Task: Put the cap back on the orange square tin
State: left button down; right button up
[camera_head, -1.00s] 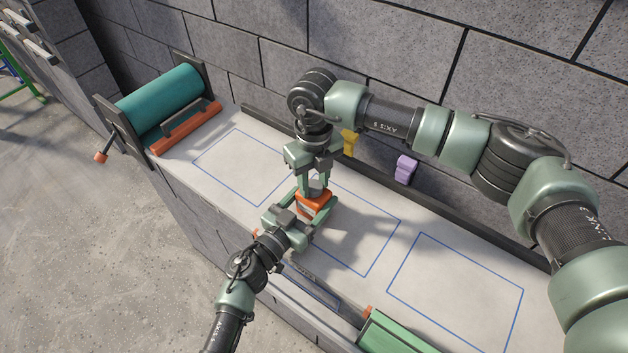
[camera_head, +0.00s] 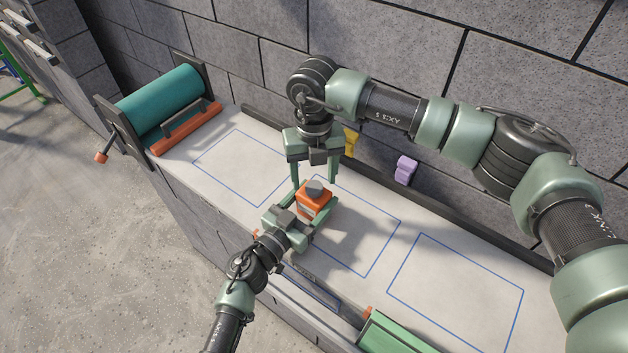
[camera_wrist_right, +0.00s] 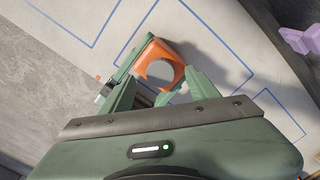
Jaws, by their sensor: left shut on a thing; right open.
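The orange square tin (camera_head: 312,205) stands upright on the bench top, in the middle of the head view. The dark grey cap (camera_head: 315,188) sits on top of it and looks roughly level; I cannot tell whether it is fully seated. My left gripper (camera_head: 312,212) is shut on the tin's sides, low down. My right gripper (camera_head: 314,181) is open and empty, pointing down with its fingers spread around and above the cap. In the right wrist view the tin (camera_wrist_right: 177,49) shows beyond the right fingers (camera_wrist_right: 163,92), with a round grey face on it.
A teal roller (camera_head: 165,103) in a dark frame stands at the bench's left end. Yellow (camera_head: 350,143) and purple (camera_head: 406,170) pieces are by the back wall. A green object (camera_head: 395,335) lies at the front edge. The blue-outlined area (camera_head: 455,285) on the right is clear.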

aim_at(307, 207)
notch_tip(307, 207, up, 10)
jog(key=shift+f, duration=0.2)
pick_arm(q)
jog(key=shift+c, duration=1)
grip_release()
jog(key=v, duration=0.8)
pick_arm(e)
jog(key=shift+f, duration=0.15)
